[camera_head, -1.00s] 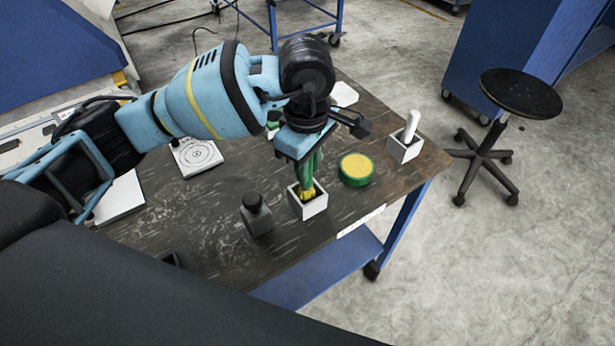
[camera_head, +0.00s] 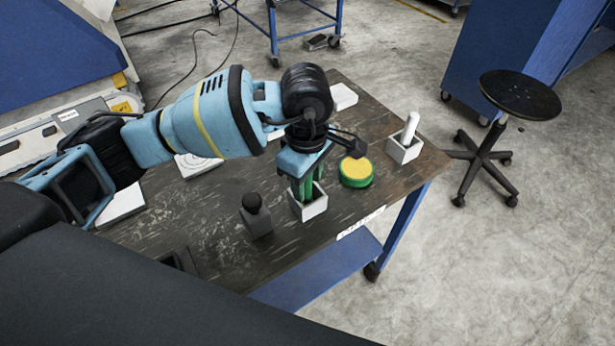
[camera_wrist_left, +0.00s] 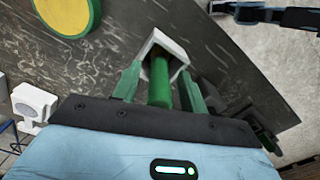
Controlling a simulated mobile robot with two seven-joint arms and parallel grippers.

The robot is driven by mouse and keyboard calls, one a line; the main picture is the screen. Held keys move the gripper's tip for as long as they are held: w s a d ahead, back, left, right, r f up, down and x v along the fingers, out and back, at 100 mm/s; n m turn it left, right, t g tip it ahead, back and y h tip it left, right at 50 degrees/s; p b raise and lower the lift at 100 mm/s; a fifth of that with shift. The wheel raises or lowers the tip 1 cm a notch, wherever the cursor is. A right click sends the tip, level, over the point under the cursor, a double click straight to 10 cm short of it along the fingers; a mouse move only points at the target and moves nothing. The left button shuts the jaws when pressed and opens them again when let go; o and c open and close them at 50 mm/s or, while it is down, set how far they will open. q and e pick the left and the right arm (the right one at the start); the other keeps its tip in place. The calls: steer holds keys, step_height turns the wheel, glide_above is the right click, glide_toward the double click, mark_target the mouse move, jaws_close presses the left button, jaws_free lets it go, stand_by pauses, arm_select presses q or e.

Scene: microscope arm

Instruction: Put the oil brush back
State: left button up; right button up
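The oil brush shows as a green handle (camera_wrist_left: 160,82) standing in the square white holder (camera_head: 313,209) on the table. The holder also shows in the left wrist view (camera_wrist_left: 166,43). The brush's yellow end is hidden. My left gripper (camera_head: 306,188) points down at the holder, its green fingers at or inside the opening. In the left wrist view its fingers (camera_wrist_left: 158,85) stand apart on both sides of the handle, with gaps visible. A dark blue and black part at that view's top right may be my right gripper (camera_wrist_left: 265,15); its fingers are unclear.
A green round tin with a yellow top (camera_head: 356,171) is right of the holder. A second white holder with a white piece (camera_head: 405,146) stands near the right table edge. A black-topped bottle (camera_head: 255,215) is left of the brush holder. A stool (camera_head: 520,95) stands beyond the table.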

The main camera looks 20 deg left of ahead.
arm_select(q)
steer(key=shift+r, duration=0.1)
step_height(320, 180, up, 12)
steer(key=shift+a+f, duration=0.1)
stand_by(0.4)
